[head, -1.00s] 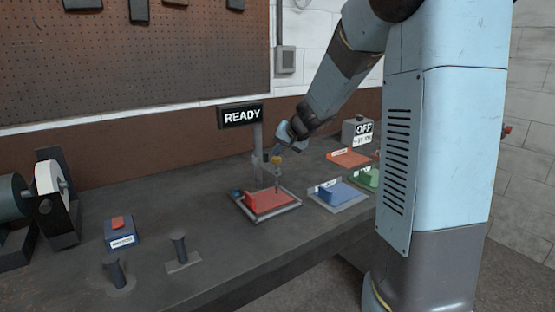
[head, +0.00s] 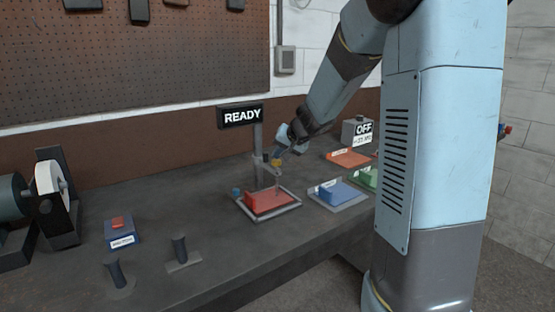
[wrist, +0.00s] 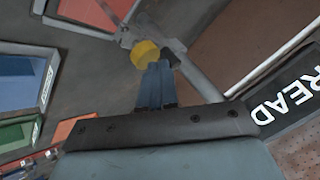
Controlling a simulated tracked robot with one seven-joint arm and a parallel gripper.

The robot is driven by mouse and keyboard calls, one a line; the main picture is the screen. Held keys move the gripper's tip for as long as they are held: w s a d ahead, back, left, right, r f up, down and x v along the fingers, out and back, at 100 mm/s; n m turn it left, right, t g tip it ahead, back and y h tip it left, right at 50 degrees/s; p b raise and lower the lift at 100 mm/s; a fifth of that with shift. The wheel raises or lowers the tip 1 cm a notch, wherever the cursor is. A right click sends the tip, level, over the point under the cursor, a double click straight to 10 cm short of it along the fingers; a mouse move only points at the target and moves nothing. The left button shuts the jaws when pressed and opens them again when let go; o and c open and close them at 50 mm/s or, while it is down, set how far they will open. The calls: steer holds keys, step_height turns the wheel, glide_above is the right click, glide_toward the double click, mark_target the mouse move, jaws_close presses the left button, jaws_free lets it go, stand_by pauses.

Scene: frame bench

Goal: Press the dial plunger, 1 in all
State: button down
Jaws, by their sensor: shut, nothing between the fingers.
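The dial plunger is on a stand with a post and a READY sign (head: 241,116), over a red block (head: 268,201) in a light-rimmed tray. Its yellow cap (head: 276,162) is small in the head view. The yellow cap (wrist: 146,54) is larger in the wrist view, right at my fingertips. My gripper (head: 281,151) is shut and empty, just above and beside the cap. In the wrist view its blue fingers (wrist: 155,68) overlap the cap's lower edge; I cannot tell whether they touch it.
A box with an OFF sign (head: 364,128) stands at the back right. An orange tray (head: 349,158), a blue tray (head: 339,193) and a green tray (head: 367,178) lie right of the stand. A blue box with a red button (head: 118,224) and two dark pegs stand at the left front.

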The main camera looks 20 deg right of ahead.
steer(key=shift+f, duration=0.6)
stand_by(0.7)
steer(key=shift+r, duration=1.65)
steer(key=shift+r, duration=2.5)
